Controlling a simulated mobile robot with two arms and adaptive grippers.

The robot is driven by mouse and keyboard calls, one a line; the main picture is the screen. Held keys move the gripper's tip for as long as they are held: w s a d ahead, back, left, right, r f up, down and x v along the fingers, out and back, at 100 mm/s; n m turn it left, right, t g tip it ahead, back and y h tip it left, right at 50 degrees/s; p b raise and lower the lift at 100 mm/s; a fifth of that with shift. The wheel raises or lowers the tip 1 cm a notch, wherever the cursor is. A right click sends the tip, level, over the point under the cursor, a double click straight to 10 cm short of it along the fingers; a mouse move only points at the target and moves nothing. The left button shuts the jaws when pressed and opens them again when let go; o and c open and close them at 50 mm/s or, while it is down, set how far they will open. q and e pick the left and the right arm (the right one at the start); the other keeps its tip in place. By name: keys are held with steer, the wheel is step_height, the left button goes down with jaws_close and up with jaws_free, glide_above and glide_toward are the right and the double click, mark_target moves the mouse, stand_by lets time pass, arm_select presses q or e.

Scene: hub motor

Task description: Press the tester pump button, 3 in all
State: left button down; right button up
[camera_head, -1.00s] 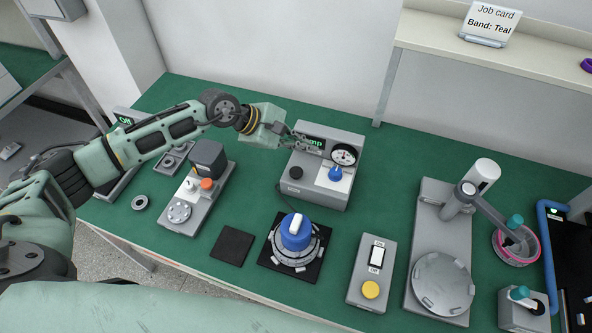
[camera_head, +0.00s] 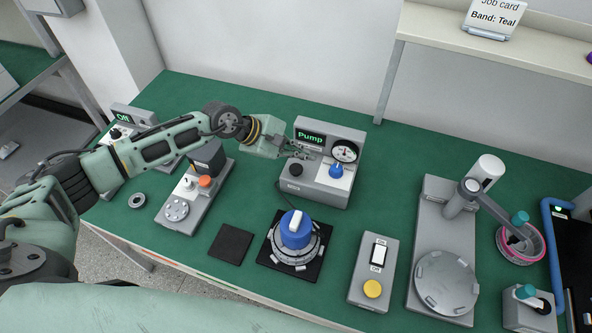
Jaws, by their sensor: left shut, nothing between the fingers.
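The tester (camera_head: 318,189) is a grey box at the back middle of the green bench. Its display (camera_head: 310,137) reads "Pump" in green. It has a round dial gauge (camera_head: 345,151), a blue knob (camera_head: 336,171) and a black round button (camera_head: 296,170) on its sloped top. My left gripper (camera_head: 307,155) comes in from the left with its fingers shut and empty. Its fingertips are over the tester, just below the display and above the black button; I cannot tell whether they touch anything. My right gripper is out of view.
A hub motor with a blue cap (camera_head: 295,231) sits on a black mat in front of the tester. A switch box with a yellow button (camera_head: 372,289) stands to its right. A grey press-like fixture (camera_head: 444,281) is further right. A shelf (camera_head: 440,34) holds a job card.

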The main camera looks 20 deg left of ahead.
mark_target(299, 174)
arm_select(q)
steer(key=shift+f+b, duration=1.45)
steer(key=shift+f, duration=0.5)
steer(key=shift+r, duration=0.1)
steer(key=shift+f+b, duration=0.45)
steer(key=shift+b, duration=0.1)
steer(key=shift+s+f+b, duration=0.1)
steer(key=shift+f+b, duration=0.95)
steer(key=shift+b, duration=0.05)
stand_by(0.5)
steer(key=shift+r, duration=0.1)
steer(key=shift+r+p, duration=0.8)
steer(key=shift+r, duration=0.55)
